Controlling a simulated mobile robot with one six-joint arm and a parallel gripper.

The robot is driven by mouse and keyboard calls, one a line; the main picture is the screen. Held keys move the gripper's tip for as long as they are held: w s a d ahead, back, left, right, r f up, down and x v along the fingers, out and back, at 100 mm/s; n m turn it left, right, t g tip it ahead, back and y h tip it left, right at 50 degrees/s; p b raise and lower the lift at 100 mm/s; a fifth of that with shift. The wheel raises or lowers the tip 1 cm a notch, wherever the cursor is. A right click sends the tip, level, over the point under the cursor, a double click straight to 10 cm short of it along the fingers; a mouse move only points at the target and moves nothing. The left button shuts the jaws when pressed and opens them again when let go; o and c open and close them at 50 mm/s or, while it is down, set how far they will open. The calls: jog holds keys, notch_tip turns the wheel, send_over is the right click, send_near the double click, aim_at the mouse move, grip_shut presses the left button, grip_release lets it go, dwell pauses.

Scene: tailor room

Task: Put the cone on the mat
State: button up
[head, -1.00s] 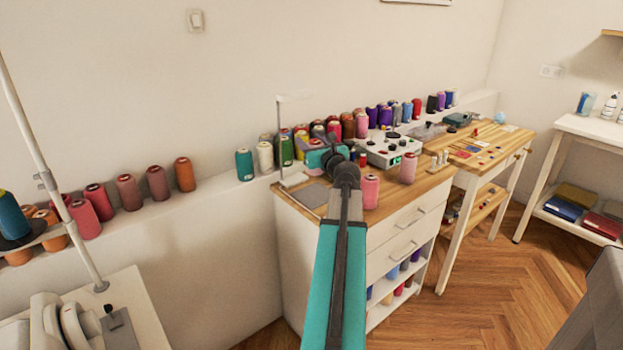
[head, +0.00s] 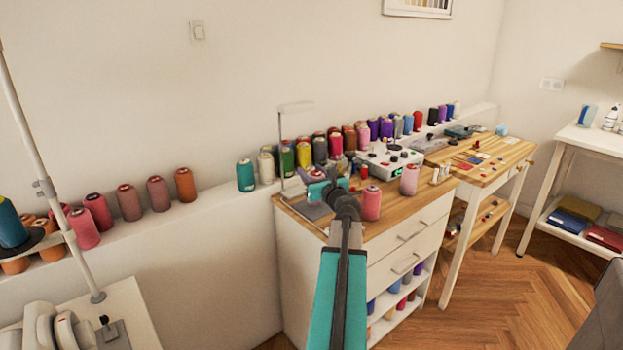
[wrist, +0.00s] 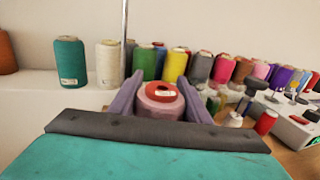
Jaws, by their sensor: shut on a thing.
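A pink thread cone (wrist: 160,100) with a red top stands upright between the two purple-grey fingers of my gripper (wrist: 160,92) in the wrist view. The gripper is shut on it. In the head view my gripper (head: 322,190) is over the left end of the white cabinet's wooden top, just above the grey mat (head: 312,211). The arm hides part of the mat and most of the held cone. I cannot tell whether the cone's base touches the mat.
Two other pink cones, a near one (head: 371,204) and a farther one (head: 409,180), stand right of the gripper on the cabinet top (head: 385,221). A white control box (head: 388,160) is behind them. A thin white stand (head: 281,150) rises beside the mat. Several cones line the wall ledge.

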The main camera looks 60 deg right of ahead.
jog(key=shift+f, duration=0.8)
jog(key=shift+f, duration=0.15)
jog(key=o, duration=1.1)
jog(key=shift+o, duration=0.2)
jog(key=shift+r, duration=0.2)
jog(key=v, duration=0.9)
jog(key=shift+f, duration=0.1)
jog(key=shift+s+a+f+b, duration=0.1)
jog(key=shift+b, duration=0.95)
jog(key=shift+s+a+b, duration=0.2)
jog(key=shift+s+b, duration=0.1)
jog(key=shift+b, duration=0.9)
